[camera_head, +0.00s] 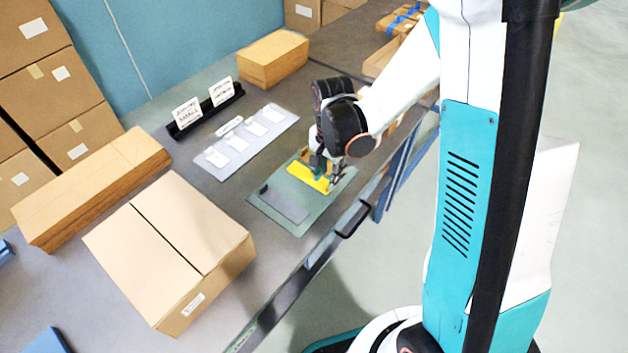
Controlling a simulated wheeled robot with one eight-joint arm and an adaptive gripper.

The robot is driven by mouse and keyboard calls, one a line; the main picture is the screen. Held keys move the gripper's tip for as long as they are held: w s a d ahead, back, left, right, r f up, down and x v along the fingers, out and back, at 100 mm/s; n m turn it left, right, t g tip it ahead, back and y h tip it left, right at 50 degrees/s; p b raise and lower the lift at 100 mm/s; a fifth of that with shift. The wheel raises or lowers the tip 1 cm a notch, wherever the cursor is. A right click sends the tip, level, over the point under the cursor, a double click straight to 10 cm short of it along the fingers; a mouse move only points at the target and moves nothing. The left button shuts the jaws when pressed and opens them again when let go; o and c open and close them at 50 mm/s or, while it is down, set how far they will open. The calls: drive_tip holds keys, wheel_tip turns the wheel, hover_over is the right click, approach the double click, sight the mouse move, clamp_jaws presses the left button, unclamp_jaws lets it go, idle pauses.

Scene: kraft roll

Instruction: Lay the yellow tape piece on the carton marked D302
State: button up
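The yellow tape piece (304,176) is a flat bright strip over the green mat (298,225) near the table's front edge. My gripper (329,175) points down at the strip's right end, its fingers at or just above it. The fingers are small and partly hidden by my wrist, so I cannot tell whether they are closed on the strip. A large closed carton (160,245) stands at the lower left, with a small label (193,304) on its front. No marking D302 is readable on any carton.
A dark grey strip (283,204) lies on the mat. Behind it are a pale board with white cards (245,142) and a black holder with two signs (206,111). A long carton (95,187) and a smaller carton (272,60) stand farther back. Bare table separates mat and large carton.

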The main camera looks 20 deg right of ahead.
wheel_tip(320, 180, down, 5)
drive_tip(key=shift+s+r+b, duration=0.1)
drive_tip(key=shift+r+b, duration=0.1)
drive_tip(key=shift+b, duration=0.85)
drive_tip(key=shift+r, duration=0.1)
clamp_jaws()
drive_tip(key=shift+r, duration=0.15)
wheel_tip(320, 180, up, 20)
drive_tip(key=p, duration=0.8)
drive_tip(key=n, duration=1.1)
approach(327, 191)
drive_tip(key=w+r, duration=0.1)
drive_tip(key=w+d+r, duration=0.1)
drive_tip(key=w+r, duration=0.1)
drive_tip(key=shift+w+r, duration=0.15)
drive_tip(key=shift+w, duration=0.05)
